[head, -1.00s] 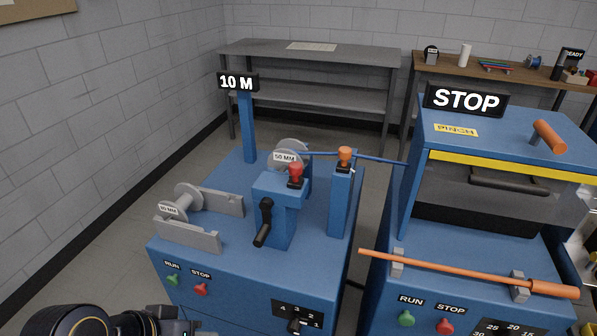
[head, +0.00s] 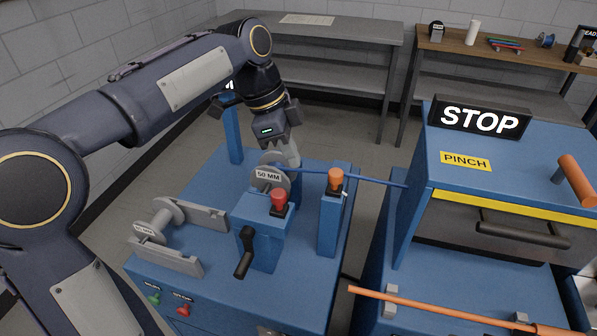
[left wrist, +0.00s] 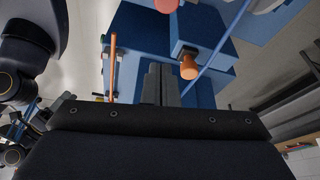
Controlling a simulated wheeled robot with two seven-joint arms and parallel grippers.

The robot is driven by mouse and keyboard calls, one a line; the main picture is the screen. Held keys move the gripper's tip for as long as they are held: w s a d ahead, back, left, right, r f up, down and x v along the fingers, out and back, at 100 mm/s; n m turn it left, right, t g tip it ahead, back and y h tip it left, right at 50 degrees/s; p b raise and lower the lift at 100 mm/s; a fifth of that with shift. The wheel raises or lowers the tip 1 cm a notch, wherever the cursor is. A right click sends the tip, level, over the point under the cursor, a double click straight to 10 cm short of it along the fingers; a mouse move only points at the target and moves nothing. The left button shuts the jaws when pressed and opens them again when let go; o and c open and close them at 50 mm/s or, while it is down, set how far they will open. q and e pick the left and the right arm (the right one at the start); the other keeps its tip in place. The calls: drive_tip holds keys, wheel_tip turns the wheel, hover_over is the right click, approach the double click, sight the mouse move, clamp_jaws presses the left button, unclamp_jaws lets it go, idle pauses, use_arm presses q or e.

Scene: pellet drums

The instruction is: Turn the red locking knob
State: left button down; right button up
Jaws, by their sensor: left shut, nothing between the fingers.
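The red locking knob (head: 279,197) sits upright on top of the blue block of the left machine. Part of a red knob shows at the top edge of the left wrist view (left wrist: 166,4). My left gripper (head: 291,158) points down just behind the red knob, by the grey 50 MM reel (head: 270,177). It is shut and empty, and appears apart from the knob. Its closed fingers show in the left wrist view (left wrist: 160,83). My right gripper is in neither view.
An orange knob (head: 336,180) tops a blue post to the right, also in the left wrist view (left wrist: 189,68). A blue cable (head: 370,182) runs from the reel past it. A black crank handle (head: 243,252) hangs in front. The STOP machine (head: 450,180) stands right.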

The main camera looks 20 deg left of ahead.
use_arm(q)
drive_tip(key=shift+w+d+r, duration=0.1)
drive_tip(key=shift+w, duration=0.05)
drive_tip(key=s+x, duration=0.1)
drive_tip(key=x, duration=0.9)
drive_tip(key=a+p, duration=0.1)
drive_tip(key=a, duration=0.3)
drive_tip(key=shift+w, duration=0.2)
hover_over(266, 207)
drive_tip(key=shift+d, duration=0.15)
